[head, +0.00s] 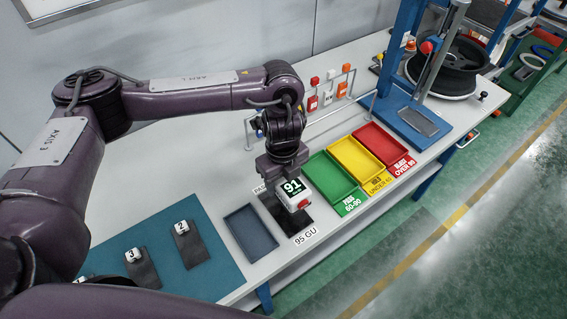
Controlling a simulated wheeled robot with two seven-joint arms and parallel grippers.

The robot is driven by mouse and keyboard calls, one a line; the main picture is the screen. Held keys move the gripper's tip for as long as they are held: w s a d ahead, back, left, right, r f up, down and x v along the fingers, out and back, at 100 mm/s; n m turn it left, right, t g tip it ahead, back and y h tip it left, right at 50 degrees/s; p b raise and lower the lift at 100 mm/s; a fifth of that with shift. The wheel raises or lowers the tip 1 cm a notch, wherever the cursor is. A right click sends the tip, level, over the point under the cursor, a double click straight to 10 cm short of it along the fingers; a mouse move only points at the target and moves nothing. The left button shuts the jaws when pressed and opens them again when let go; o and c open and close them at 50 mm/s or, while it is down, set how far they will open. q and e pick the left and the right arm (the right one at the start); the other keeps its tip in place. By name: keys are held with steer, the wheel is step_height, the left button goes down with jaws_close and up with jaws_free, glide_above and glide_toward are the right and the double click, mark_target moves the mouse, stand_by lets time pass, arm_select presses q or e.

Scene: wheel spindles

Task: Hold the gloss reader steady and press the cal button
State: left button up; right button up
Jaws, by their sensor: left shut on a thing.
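The gloss reader (297,192) is a small pale block with a dark display reading 91. A red patch, perhaps the cal button (303,204), shows at its front lower edge. My left gripper (287,172) points down from above and is shut on the reader; its fingers are mostly hidden. The reader is over a black tile (290,222) with a "95 GU" label at its front edge. I cannot tell whether the reader touches the tile. My right gripper is not in view.
An empty blue-grey tray (250,232) lies left of the tile. Green (333,186), yellow (359,166) and red (381,146) trays lie to the right. A teal mat (200,262) holds numbered dark plates. A wire rack stands behind, and a wheel (449,70) is at the far right.

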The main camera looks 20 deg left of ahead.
mark_target(281, 206)
arm_select(q)
steer(key=f, duration=0.2)
steer(key=shift+s+a+f, duration=0.1)
steer(key=shift+s+f, duration=0.1)
steer(key=shift+f, duration=0.2)
steer(key=shift+f+b, duration=1.75)
steer(key=shift+b, duration=0.45)
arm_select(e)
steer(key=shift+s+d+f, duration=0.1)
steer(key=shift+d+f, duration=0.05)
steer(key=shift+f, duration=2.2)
arm_select(q)
steer(key=shift+f+b, duration=0.35)
steer(key=shift+f, duration=0.2)
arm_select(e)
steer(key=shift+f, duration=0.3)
arm_select(q)
steer(key=shift+s+f, duration=0.25)
steer(key=shift+f, duration=0.1)
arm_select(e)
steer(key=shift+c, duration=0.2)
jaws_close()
